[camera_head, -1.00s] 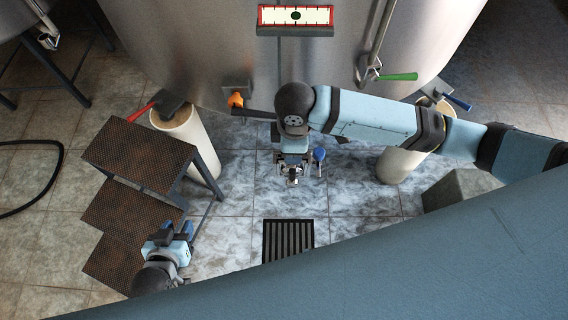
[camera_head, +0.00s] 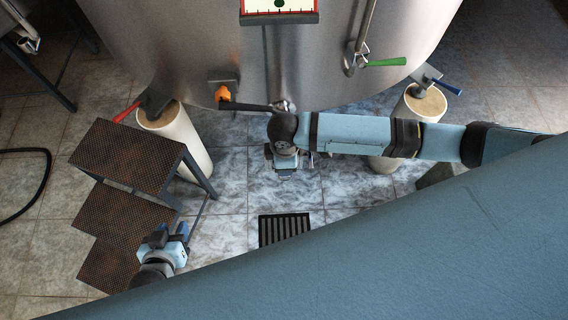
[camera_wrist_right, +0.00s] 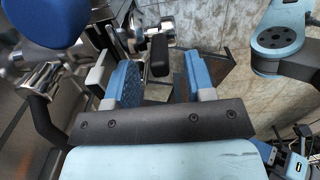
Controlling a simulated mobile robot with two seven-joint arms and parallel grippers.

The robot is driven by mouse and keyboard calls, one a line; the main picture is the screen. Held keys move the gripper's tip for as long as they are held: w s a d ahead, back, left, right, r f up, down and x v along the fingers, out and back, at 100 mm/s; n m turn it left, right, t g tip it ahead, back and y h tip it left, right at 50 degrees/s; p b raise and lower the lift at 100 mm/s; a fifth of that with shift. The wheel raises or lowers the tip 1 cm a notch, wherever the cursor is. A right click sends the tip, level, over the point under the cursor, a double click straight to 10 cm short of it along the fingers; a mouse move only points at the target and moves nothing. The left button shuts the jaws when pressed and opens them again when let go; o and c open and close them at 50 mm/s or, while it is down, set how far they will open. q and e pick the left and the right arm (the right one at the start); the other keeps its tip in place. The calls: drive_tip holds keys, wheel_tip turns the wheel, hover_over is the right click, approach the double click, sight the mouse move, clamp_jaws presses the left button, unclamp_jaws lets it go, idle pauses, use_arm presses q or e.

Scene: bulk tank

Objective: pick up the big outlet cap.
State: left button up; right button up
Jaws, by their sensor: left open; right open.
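I cannot clearly make out the big outlet cap. In the right wrist view, shiny metal fittings (camera_wrist_right: 150,28) with a dark handle-like piece (camera_wrist_right: 160,56) show beyond and between the fingers of my right gripper (camera_wrist_right: 158,78). The fingers are open, and I see nothing held. A round blue part (camera_wrist_right: 45,20) fills the top left corner there. In the head view my right gripper (camera_head: 287,168) is below the tank's front edge, mostly hidden by its own wrist. My left gripper (camera_head: 167,234) is open beside the steps.
The steel tank (camera_head: 200,50) rises behind, with an orange knob (camera_head: 222,91) and a dark bar (camera_head: 245,106) low on its front. Dark steps (camera_head: 125,155) stand at left. Pale legs (camera_head: 185,140) flank the open floor, and a drain grate (camera_head: 285,229) lies in front.

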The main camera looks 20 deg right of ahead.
drive_tip(key=shift+f, duration=0.3)
clamp_jaws()
drive_tip(key=shift+r, duration=0.1)
drive_tip(key=shift+r, duration=0.1)
